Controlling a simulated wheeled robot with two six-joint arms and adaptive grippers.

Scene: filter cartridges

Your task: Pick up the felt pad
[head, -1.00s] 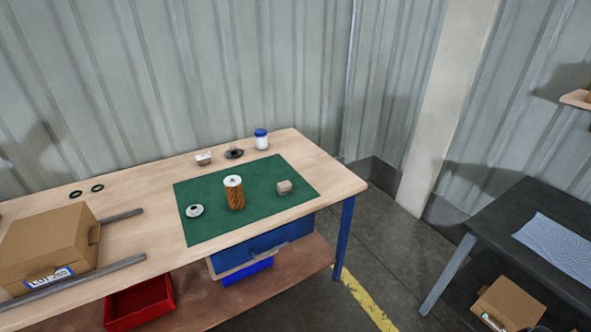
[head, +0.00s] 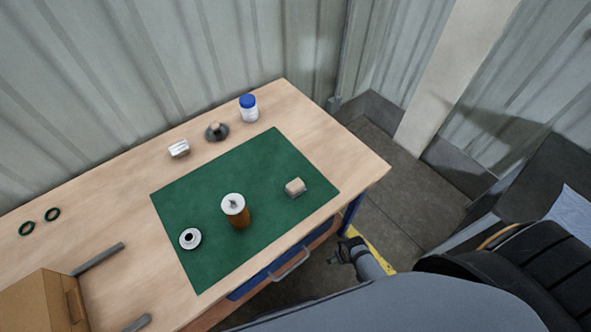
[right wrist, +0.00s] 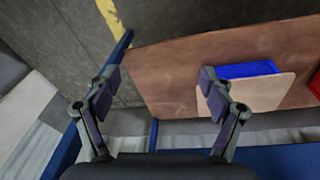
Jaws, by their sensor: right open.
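A small beige block (head: 295,187), which looks like the felt pad, lies on the right part of the green mat (head: 200,265) on the workbench. My right gripper (head: 345,249) is beyond the bench's front right edge, apart from the block and to its lower right in the head view. In the right wrist view my right gripper (right wrist: 158,82) is open with nothing between its fingers, and the block does not show there. My left gripper is in neither view.
A brown cartridge with a white top (head: 236,212) and a white ring-like cap (head: 190,239) stand on the mat. Behind the mat are a silvery block (head: 179,148), a dark knobbed disc (head: 217,131) and a blue-lidded jar (head: 249,108). The wrist view shows the lower shelf (right wrist: 175,65) with a blue bin (right wrist: 247,70).

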